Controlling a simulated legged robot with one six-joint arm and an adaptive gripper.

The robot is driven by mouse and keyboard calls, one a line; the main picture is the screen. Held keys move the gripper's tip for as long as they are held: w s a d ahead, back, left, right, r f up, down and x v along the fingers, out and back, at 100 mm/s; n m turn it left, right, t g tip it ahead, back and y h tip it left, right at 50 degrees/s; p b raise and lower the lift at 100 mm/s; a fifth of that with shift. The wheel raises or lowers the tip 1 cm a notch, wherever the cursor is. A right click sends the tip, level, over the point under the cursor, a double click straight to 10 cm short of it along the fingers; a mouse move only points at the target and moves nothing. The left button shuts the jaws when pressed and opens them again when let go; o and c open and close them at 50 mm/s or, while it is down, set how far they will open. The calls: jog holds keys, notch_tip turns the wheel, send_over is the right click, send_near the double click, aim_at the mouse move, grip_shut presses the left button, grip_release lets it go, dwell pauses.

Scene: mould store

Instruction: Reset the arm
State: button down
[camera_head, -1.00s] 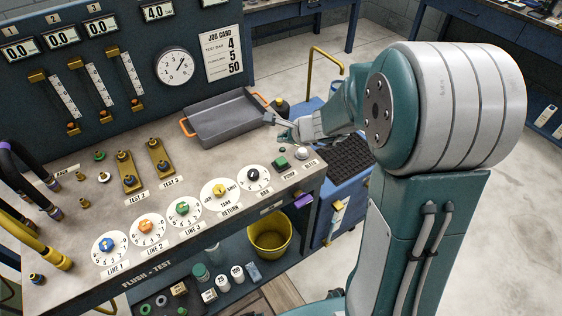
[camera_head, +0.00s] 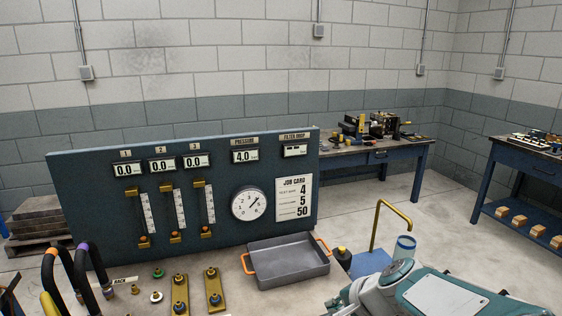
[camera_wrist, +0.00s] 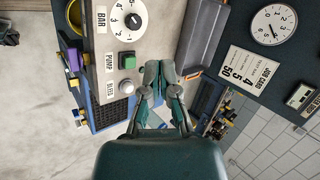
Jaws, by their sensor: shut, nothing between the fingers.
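My gripper (camera_wrist: 160,82) shows in the wrist view with its two fingertips together and nothing between them. It hangs in free space near the bench edge, beside the green PUMP button (camera_wrist: 127,61) and the white BLEED button (camera_wrist: 126,88). In the head view only part of my arm shows at the bottom right; the fingers cannot be made out there.
A grey tray (camera_head: 290,279) with orange handles sits on the bench (camera_head: 140,272) before the gauge panel (camera_head: 100,218). A yellow bent rail (camera_head: 377,235) stands right of it. Black and yellow hoses rise at left.

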jog(key=s+d+r+n+h, duration=0.2)
jog(key=s+n, duration=0.3)
jog(key=s, duration=0.3)
jog(key=s+d+r+n+h, duration=0.2)
jog(key=s+n, duration=0.3)
jog(key=s, duration=0.3)
jog(key=shift+s+d+r+n+g+h, duration=0.15)
jog(key=shift+s+d+n+g+h, duration=0.2)
jog(key=shift+h, duration=0.25)
jog(key=shift+w, duration=0.15)
